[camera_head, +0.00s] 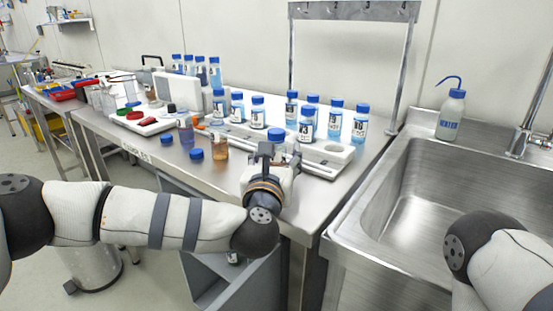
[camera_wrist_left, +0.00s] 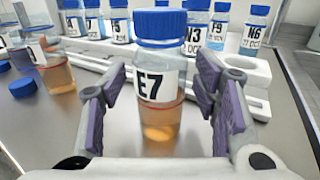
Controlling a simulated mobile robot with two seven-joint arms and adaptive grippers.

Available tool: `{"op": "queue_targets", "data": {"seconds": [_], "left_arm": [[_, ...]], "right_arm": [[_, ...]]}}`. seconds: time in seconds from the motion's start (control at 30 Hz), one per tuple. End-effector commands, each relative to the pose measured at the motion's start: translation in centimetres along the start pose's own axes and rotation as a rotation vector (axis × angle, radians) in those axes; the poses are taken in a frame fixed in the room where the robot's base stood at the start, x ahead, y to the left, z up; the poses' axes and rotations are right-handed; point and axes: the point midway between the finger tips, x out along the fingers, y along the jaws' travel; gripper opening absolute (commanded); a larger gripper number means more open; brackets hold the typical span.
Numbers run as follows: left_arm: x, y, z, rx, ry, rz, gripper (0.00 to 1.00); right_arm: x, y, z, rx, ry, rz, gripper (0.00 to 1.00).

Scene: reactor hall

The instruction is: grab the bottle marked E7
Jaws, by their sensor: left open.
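The bottle marked E7 (camera_wrist_left: 158,90) stands upright on the bench in the left wrist view. It has a blue cap, a white label and amber liquid low inside. My left gripper (camera_wrist_left: 163,95) is open, with a finger on each side of the bottle and a visible gap on both sides. In the head view my left gripper (camera_head: 268,160) is over the bench's front part. A blue cap (camera_head: 276,134) shows just beyond it there, and the gripper hides what is below. My right arm shows at the lower right, but its gripper is out of view.
A white rack (camera_head: 322,155) with several blue-capped bottles, N3 (camera_wrist_left: 194,38) among them, stands close behind. An open amber bottle (camera_head: 220,149) and loose blue caps (camera_head: 196,154) are to the left. A steel sink (camera_head: 420,200) and a wash bottle (camera_head: 451,116) are to the right.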

Motion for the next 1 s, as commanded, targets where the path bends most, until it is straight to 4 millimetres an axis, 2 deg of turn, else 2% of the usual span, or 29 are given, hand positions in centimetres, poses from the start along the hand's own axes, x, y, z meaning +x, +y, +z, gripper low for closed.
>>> {"op": "queue_targets", "data": {"seconds": [0.13, 0.17, 0.37, 0.4, 0.67, 0.77, 0.9, 1.0], "left_arm": [[0.0, 0.0, 0.1, 0.000, -0.001, -0.001, 0.56], [0.0, 0.0, 0.1, 0.000, -0.001, -0.001, 0.51], [0.0, 0.0, 0.1, 0.000, -0.001, -0.001, 0.06], [-0.1, 0.0, 0.1, 0.000, -0.001, -0.001, 0.03], [-0.1, 0.0, 0.2, 0.000, -0.002, 0.000, 0.02], [0.0, 0.0, 1.0, -0.001, -0.004, 0.000, 0.02], [-0.1, -0.1, 3.8, -0.001, -0.008, -0.002, 0.02], [-2.5, -0.6, 6.8, 0.000, -0.014, -0.005, 0.02]], "right_arm": [[0.0, 0.0, 0.0, 0.000, 0.000, 0.000, 0.52], [0.0, 0.0, 0.0, 0.000, 0.000, 0.000, 0.52], [0.0, 0.0, 0.0, 0.000, 0.000, 0.000, 0.52], [0.0, 0.0, 0.0, 0.000, 0.000, 0.000, 0.52], [0.0, 0.0, 0.0, 0.000, 0.001, 0.000, 0.52], [-0.1, 0.0, -0.1, 0.000, 0.004, 0.000, 0.52], [-0.5, 0.0, -0.3, 0.000, 0.013, -0.001, 0.52], [-1.4, -0.1, -0.8, 0.000, 0.041, -0.002, 0.52]]}}
